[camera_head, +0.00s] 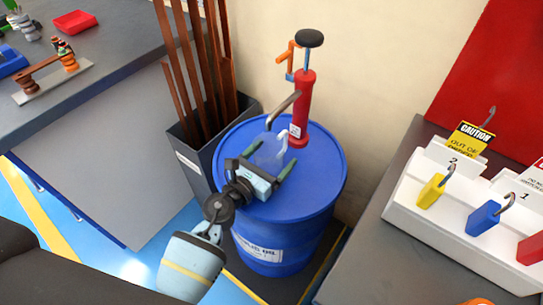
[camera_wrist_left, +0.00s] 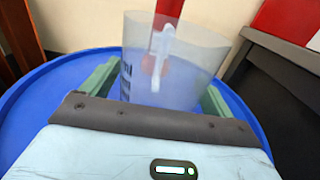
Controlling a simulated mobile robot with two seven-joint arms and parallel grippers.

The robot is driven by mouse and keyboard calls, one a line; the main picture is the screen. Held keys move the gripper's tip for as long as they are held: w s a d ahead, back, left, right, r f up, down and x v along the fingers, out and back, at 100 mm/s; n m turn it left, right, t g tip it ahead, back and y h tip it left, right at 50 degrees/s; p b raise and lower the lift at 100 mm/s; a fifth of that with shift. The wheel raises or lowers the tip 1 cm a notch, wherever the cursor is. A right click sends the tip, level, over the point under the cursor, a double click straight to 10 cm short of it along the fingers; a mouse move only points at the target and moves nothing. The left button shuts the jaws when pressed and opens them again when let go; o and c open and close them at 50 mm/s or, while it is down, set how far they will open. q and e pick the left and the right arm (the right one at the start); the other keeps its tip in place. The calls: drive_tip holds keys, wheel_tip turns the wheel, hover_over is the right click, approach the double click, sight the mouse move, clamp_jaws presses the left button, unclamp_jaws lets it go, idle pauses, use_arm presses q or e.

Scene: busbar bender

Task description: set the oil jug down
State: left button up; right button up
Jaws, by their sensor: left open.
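The oil jug (camera_head: 268,152) is translucent and pale. It stands upright on the blue drum (camera_head: 318,180), below the spout of the red hand pump (camera_head: 303,105). My right gripper is not in view.
A dark bin (camera_head: 196,150) of copper bars stands left of the drum. On the right, a grey bench (camera_head: 372,262) carries a white rack (camera_head: 445,235) with yellow, blue and red padlocks. A grey worktable (camera_head: 115,85) is at the left. The drum top's front right is clear.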

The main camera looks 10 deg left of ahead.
use_arm(q)
drive_tip(key=v, duration=1.1)
drive_tip(key=shift+b, duration=0.3)
drive_tip(key=shift+s+a, duration=0.2)
drive_tip(key=shift+s, duration=0.25)
idle(0.3)
drive_tip(key=shift+c, duration=0.2)
